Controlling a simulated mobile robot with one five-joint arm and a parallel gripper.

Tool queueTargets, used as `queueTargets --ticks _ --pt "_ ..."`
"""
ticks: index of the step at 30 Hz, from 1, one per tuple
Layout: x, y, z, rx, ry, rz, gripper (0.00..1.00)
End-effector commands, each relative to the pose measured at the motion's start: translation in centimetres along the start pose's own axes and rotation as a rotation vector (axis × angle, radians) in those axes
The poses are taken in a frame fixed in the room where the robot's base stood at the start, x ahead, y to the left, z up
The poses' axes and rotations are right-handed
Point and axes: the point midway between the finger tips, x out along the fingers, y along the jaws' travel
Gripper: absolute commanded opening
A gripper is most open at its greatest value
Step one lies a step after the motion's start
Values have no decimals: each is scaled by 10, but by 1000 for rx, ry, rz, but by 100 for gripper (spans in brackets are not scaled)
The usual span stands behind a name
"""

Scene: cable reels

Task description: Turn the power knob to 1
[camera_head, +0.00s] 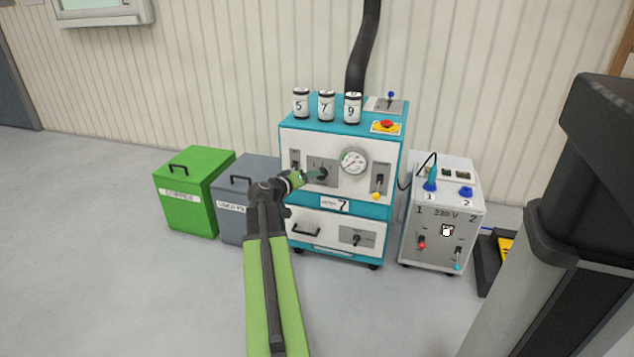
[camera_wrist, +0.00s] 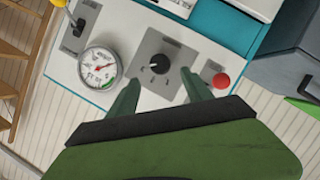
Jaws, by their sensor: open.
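A black knob (camera_wrist: 160,66) sits on a grey square plate with small marks, on the white front panel of a teal machine (camera_head: 340,124). I cannot read the marks or confirm that it is the power knob. My gripper (camera_wrist: 161,92) is open, its green fingers pointing at this plate, one to each side just below the knob in the wrist view. Contact cannot be told. In the head view my gripper (camera_head: 318,174) covers part of the plate. A second black knob (camera_head: 357,239) is on a lower grey plate.
A round gauge (camera_wrist: 101,68) and a red button (camera_wrist: 221,80) flank the knob. A yellow-tipped lever (camera_head: 377,195) is beside the gauge. Several numbered cans (camera_head: 327,106) stand on top. A 230 V box (camera_head: 441,225) stands right; green (camera_head: 190,200) and grey (camera_head: 236,222) bins stand left.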

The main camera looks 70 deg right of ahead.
Motion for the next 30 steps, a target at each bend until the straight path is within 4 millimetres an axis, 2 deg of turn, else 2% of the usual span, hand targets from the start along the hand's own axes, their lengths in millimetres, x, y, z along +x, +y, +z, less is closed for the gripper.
queueTargets --ticks 1,3,9,13,21,30 --pt "18 -3 1 1 -1 1 58" --pt "33 -3 1 0 -2 1 58" --pt "64 -1 1 0 -1 1 58" --pt "71 0 0 0 -1 0 58" --pt "71 1 0 0 -1 0 57" --pt "71 1 1 0 -1 1 18"
